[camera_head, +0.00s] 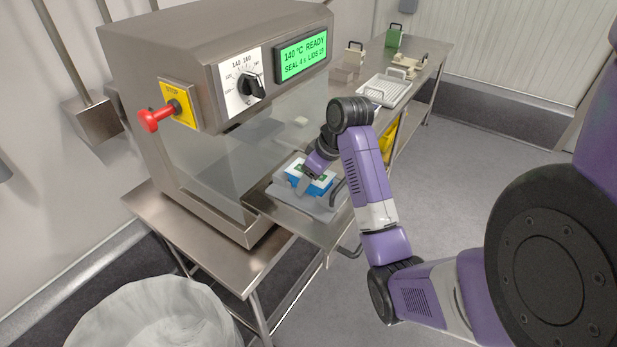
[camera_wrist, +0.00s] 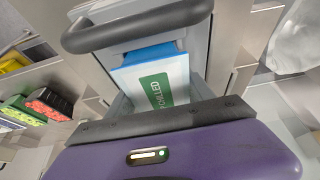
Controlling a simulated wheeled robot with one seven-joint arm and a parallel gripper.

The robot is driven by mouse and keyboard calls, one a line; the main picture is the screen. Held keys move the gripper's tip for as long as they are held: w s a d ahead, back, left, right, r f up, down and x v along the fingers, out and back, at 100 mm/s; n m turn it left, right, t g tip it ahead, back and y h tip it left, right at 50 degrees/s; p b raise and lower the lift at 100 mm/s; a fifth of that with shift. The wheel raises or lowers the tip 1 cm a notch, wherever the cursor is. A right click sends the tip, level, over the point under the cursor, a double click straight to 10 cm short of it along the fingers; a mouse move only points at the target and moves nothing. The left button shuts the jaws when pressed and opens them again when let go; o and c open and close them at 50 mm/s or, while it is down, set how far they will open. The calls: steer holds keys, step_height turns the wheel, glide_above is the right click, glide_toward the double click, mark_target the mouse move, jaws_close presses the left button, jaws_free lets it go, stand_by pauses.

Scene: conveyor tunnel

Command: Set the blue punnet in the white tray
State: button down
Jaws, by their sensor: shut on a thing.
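The blue punnet (camera_head: 320,187) has a white top with a green label and sits at the grey sealer drawer (camera_head: 307,206). It also shows in the wrist view (camera_wrist: 153,80), between the drawer's dark handle (camera_wrist: 138,27) and my gripper. My gripper (camera_head: 301,184) reaches down over the punnet and is shut on it; the fingertips are mostly hidden. I cannot tell whether the punnet is resting in the drawer or just clear of it. The white tray (camera_head: 384,92), ribbed and with handles, lies on the bench further back, apart from the punnet.
The steel sealer (camera_head: 215,60) stands left of my arm, with a green display and red stop knob. The bench (camera_head: 432,60) carries beige containers (camera_head: 408,66) and a green one (camera_head: 394,36) beyond the tray. A lined bin (camera_head: 150,315) stands front left. Open floor lies right.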

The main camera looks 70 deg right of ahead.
steer(key=shift+r, duration=0.2)
steer(key=shift+r+p, duration=1.05)
steer(key=shift+p, duration=0.55)
steer(key=shift+r+p, duration=0.3)
steer(key=shift+p, duration=0.05)
steer(key=shift+r+p, duration=1.4)
steer(key=shift+p, duration=0.05)
